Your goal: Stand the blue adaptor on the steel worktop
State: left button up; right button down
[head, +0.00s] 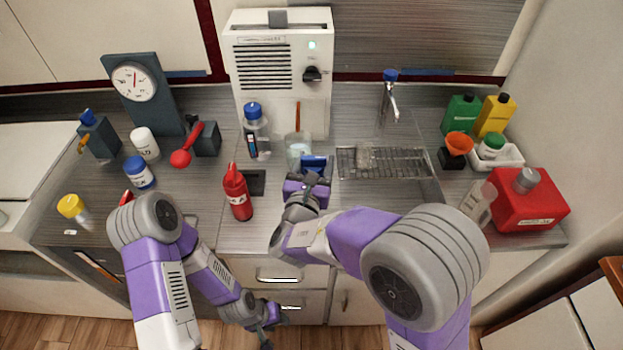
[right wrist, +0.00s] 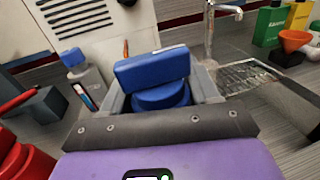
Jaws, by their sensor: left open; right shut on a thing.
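The blue adaptor (head: 318,162) is a blocky blue piece. It shows large in the right wrist view (right wrist: 152,72), with a rectangular upper part and a rounded part below. My right gripper (head: 311,177) is shut on it, with a grey finger on either side. The fingers hide part of its lower end, and I cannot tell whether it touches the worktop. The steel worktop (head: 258,232) runs under and around it. My left gripper (head: 272,318) is open and empty, low in front of the drawers.
A red extinguisher-shaped bottle (head: 237,193) stands left of my right gripper. A clear glass (head: 298,149) and a blue-capped bottle (head: 256,132) stand behind. A drain grate (head: 385,162) lies to the right, with a tap (head: 390,90) behind. A red can (head: 527,201) stands far right.

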jog(key=shift+f+b, duration=0.6)
jog(key=shift+f, duration=1.3)
jog(key=shift+f, duration=0.1)
jog(key=shift+c, duration=1.4)
grip_release()
jog(key=shift+s, duration=0.2)
jog(key=p+v, duration=0.1)
jog(key=v, duration=1)
jog(key=shift+s+p, duration=0.25)
jog(key=shift+p, duration=0.05)
